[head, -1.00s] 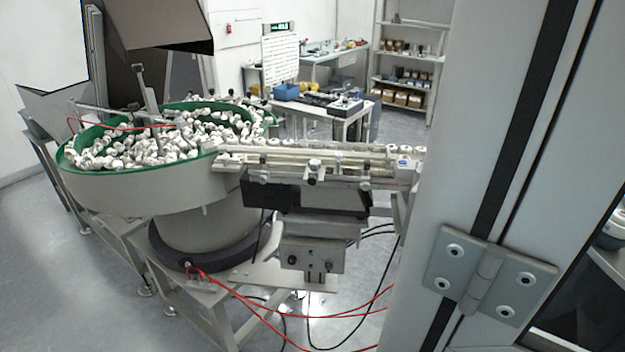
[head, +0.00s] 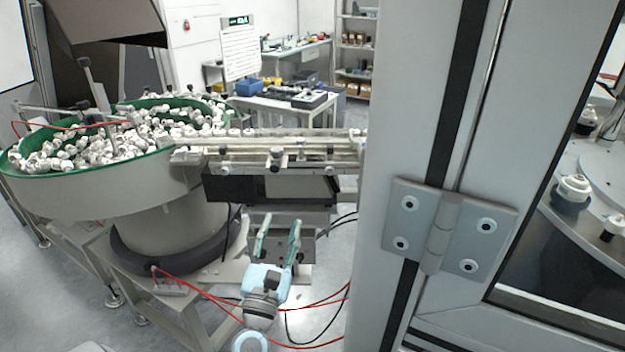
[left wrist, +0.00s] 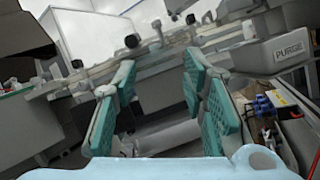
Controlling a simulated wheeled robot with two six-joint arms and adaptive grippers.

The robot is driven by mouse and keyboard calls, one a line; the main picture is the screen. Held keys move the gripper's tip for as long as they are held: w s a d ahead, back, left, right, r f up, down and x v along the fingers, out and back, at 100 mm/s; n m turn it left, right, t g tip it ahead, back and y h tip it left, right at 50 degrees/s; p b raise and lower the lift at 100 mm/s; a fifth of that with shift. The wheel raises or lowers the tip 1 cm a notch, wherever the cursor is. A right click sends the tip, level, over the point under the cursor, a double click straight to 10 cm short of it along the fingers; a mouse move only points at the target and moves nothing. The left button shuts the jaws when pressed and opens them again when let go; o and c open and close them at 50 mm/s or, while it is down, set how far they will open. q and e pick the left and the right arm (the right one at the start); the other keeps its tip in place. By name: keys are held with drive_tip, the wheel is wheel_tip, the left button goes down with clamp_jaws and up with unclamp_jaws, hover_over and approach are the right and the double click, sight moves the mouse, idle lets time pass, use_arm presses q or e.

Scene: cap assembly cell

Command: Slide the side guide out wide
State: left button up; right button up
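The side guide (head: 300,167) looks like the pale rail along the near side of the feed track, with dark knobs on it; how far out it stands is hard to tell. White caps line the track behind it. My left gripper (head: 279,230) is below the track, in front of the grey control box, with its two green fingers spread and pointing up. In the left wrist view, the open fingers (left wrist: 160,85) have nothing between them, and the track with its black knobs (left wrist: 131,41) lies beyond the tips. My right gripper is not in view.
A green-rimmed bowl (head: 18,168) full of white caps stands left of the track. A grey post with a hinge (head: 440,225) stands close on the right. Red hoses (head: 215,293) hang below. A box marked PURGE (left wrist: 283,50) shows in the wrist view.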

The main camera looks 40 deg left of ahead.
sight(274, 170)
use_arm(q)
drive_tip(key=w+a+r+n+y+p, duration=0.1)
drive_tip(key=w+a+r+n, duration=0.1)
drive_tip(key=w+a, duration=0.1)
drive_tip(key=w+a+r+n+g+y+p, duration=0.1)
drive_tip(key=w+a+r+n, duration=0.1)
drive_tip(key=w+a+n, duration=0.1)
drive_tip(key=w+a+r+n, duration=0.2)
drive_tip(key=w+a+n, duration=0.1)
drive_tip(key=w, duration=0.1)
drive_tip(key=shift+a+r+y+p, duration=0.25)
drive_tip(key=shift+r+y+p, duration=0.05)
drive_tip(key=shift+y+p, duration=0.1)
drive_tip(key=shift+w, duration=0.1)
drive_tip(key=shift+d, duration=0.15)
clamp_jaws()
unclamp_jaws()
